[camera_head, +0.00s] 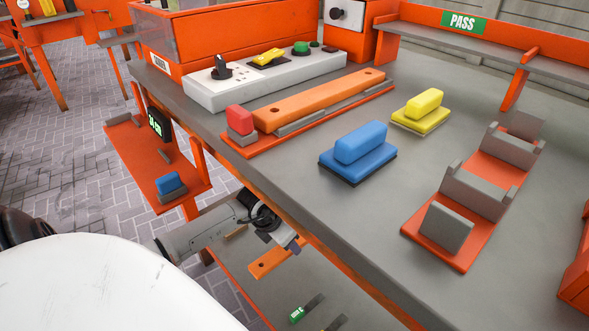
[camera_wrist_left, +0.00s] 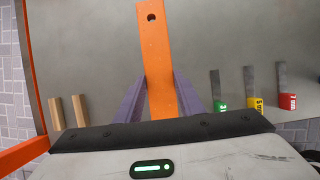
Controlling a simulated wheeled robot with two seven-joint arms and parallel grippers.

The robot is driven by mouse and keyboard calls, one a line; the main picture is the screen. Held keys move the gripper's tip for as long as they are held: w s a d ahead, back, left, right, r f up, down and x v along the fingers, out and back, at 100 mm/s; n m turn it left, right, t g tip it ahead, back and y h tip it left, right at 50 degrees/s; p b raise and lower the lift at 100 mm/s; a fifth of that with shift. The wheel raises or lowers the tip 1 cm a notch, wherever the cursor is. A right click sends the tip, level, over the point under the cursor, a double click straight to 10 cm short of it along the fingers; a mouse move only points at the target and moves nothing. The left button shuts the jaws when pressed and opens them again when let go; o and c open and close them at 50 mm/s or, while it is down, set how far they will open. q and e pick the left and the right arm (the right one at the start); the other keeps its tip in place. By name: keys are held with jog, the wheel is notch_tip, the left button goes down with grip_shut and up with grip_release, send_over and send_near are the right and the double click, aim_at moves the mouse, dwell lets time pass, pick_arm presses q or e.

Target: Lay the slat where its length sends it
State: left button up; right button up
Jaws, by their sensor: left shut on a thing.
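An orange slat (camera_wrist_left: 158,60) with a dark hole near its far end is held between the purple fingers of my left gripper (camera_wrist_left: 160,98). In the head view the left gripper (camera_head: 284,243) is beside the bench's near edge, lower than its top, with the held slat (camera_head: 268,263) over a lower grey shelf. Its other end is hidden by the gripper. A second orange slat (camera_head: 320,100) with holes lies on a red-orange base on the bench, beside a red block (camera_head: 240,120). My right gripper is not in view.
Lower-shelf dividers carry green (camera_wrist_left: 222,103), yellow (camera_wrist_left: 258,102) and red (camera_wrist_left: 288,101) labels; two wooden strips (camera_wrist_left: 68,111) stand left. On the bench are a blue block (camera_head: 360,142), a yellow block (camera_head: 424,104), a slotted grey-and-orange rack (camera_head: 445,256) and a white switch panel (camera_head: 230,95).

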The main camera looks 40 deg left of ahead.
pick_arm(q)
jog(key=shift+r, duration=0.15)
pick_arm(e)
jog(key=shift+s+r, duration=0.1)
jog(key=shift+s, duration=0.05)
